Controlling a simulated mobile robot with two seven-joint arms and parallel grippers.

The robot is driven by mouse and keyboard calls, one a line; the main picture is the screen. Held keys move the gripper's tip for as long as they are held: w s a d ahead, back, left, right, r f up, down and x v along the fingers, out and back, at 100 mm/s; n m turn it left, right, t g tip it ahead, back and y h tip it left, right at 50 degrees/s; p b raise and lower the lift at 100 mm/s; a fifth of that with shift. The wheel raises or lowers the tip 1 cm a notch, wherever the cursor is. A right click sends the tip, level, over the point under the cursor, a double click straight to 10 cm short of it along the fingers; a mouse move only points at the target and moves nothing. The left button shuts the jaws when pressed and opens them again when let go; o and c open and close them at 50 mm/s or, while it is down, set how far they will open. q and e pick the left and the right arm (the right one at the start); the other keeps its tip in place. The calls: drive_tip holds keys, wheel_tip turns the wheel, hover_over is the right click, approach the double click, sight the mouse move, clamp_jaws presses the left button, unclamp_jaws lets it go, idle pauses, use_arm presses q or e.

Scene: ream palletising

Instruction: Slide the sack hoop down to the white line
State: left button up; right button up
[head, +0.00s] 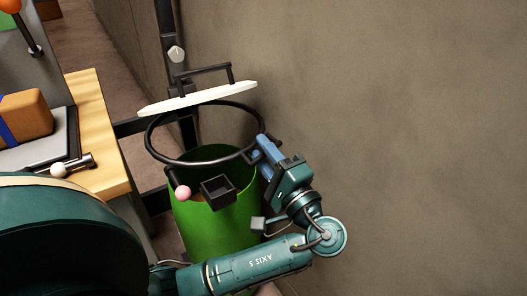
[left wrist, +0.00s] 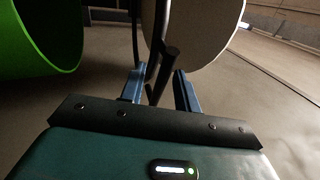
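The sack hoop (head: 152,148) is a black ring, held near a dark upright post (head: 166,22) above a green sack (head: 215,235). A lever with a pink ball (head: 184,193) and a black square bracket (head: 218,190) show below its front. My left gripper (head: 262,146) is at the hoop's right side. In the left wrist view its blue fingers (left wrist: 160,90) stand apart, with thin black bars (left wrist: 153,62) between them and gaps beside the bars. The green sack also shows there (left wrist: 40,40). I cannot make out a white line. My right gripper is out of view.
A white lid (head: 205,97) with a black handle sits tilted above the hoop. A wooden table edge (head: 98,130) with a brown parcel (head: 25,117) is at the left. A plain wall (head: 400,120) stands close behind on the right.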

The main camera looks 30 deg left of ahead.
use_arm(q)
clamp_jaws()
idle(0.4)
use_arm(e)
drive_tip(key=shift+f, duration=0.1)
